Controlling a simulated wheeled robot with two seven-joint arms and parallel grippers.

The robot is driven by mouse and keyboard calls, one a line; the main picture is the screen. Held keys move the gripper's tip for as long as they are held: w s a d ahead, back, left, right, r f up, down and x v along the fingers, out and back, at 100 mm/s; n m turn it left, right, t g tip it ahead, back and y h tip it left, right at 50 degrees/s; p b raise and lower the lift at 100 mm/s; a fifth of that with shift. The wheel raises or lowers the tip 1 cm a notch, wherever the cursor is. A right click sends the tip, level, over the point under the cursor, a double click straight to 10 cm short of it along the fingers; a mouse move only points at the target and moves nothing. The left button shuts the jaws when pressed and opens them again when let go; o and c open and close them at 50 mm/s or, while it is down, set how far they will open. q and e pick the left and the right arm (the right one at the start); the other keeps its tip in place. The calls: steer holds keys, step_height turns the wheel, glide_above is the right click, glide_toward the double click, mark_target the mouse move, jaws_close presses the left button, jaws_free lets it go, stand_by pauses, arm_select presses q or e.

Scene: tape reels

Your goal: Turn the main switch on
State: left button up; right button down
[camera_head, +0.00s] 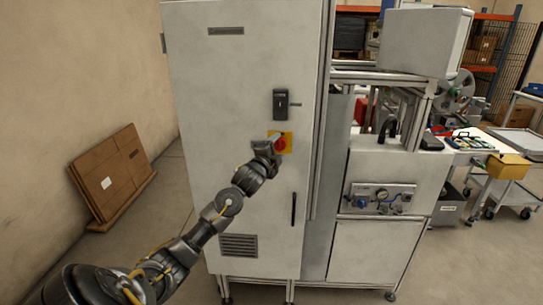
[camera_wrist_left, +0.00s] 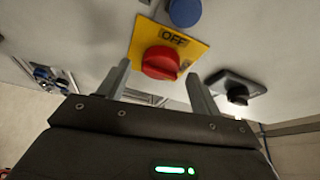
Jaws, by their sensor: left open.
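The main switch is a red rotary knob (camera_wrist_left: 160,62) on a yellow plate (camera_wrist_left: 198,48) marked OFF in the left wrist view. In the head view the red knob (camera_head: 281,144) and yellow plate (camera_head: 288,136) sit on the pale cabinet door (camera_head: 225,90). My left gripper (camera_head: 271,147) is at the switch and partly covers the plate there. In the left wrist view its two fingers (camera_wrist_left: 160,85) stand apart, one to each side of the knob's lower part. Contact with the knob cannot be told. My right gripper is not in view.
A black latch (camera_head: 280,103) is on the door above the switch, and a dark handle (camera_head: 293,209) is below. A blue round part (camera_wrist_left: 185,11) is close to the plate. A machine with a gauge panel (camera_head: 379,198) stands right; brown panels (camera_head: 112,177) lean on the left wall.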

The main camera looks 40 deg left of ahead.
arm_select(q)
steer(key=b+v, duration=0.3)
steer(key=v, duration=0.7)
steer(key=shift+s, duration=0.1)
